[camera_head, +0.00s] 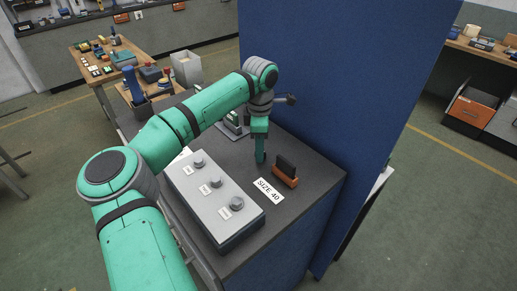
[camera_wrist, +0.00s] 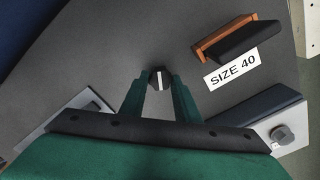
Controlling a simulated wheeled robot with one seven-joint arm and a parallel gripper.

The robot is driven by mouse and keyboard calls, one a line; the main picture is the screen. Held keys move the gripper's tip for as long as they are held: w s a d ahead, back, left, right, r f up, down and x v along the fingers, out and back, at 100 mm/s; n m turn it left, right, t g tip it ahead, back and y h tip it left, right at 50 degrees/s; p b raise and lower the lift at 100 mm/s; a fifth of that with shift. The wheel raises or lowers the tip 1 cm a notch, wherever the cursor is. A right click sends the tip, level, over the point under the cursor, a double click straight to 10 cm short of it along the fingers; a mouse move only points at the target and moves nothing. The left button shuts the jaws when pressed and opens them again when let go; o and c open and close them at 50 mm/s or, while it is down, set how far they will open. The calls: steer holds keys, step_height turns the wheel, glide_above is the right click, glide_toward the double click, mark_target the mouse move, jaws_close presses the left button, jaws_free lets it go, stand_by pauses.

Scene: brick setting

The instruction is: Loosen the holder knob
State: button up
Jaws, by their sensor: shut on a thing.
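My gripper (camera_head: 261,157) reaches down over the dark grey bench top, left of an orange block holder. In the wrist view its two green fingers (camera_wrist: 160,82) are shut on a small dark round knob (camera_wrist: 159,74) with a pale stripe. The knob is hidden in the head view, and what it is fixed to cannot be made out. The orange block holder (camera_head: 285,179) carries a black slab and also shows in the wrist view (camera_wrist: 208,45). A white "SIZE 40" label (camera_head: 268,190) lies beside it.
A long grey box (camera_head: 192,189) with three labelled knobs stands left of the label. A grey-based device (camera_head: 226,130) stands behind my gripper. A tall blue panel (camera_head: 325,100) bounds the bench at the back right.

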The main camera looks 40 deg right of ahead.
steer(key=shift+n, duration=0.9)
steer(key=n, duration=0.2)
steer(key=shift+s+n, duration=0.1)
steer(key=shift+n, duration=0.2)
steer(key=n, duration=1.1)
steer(key=shift+a, duration=0.1)
steer(key=n, duration=0.6)
steer(key=shift+s+n, duration=0.1)
steer(key=shift+n, duration=0.5)
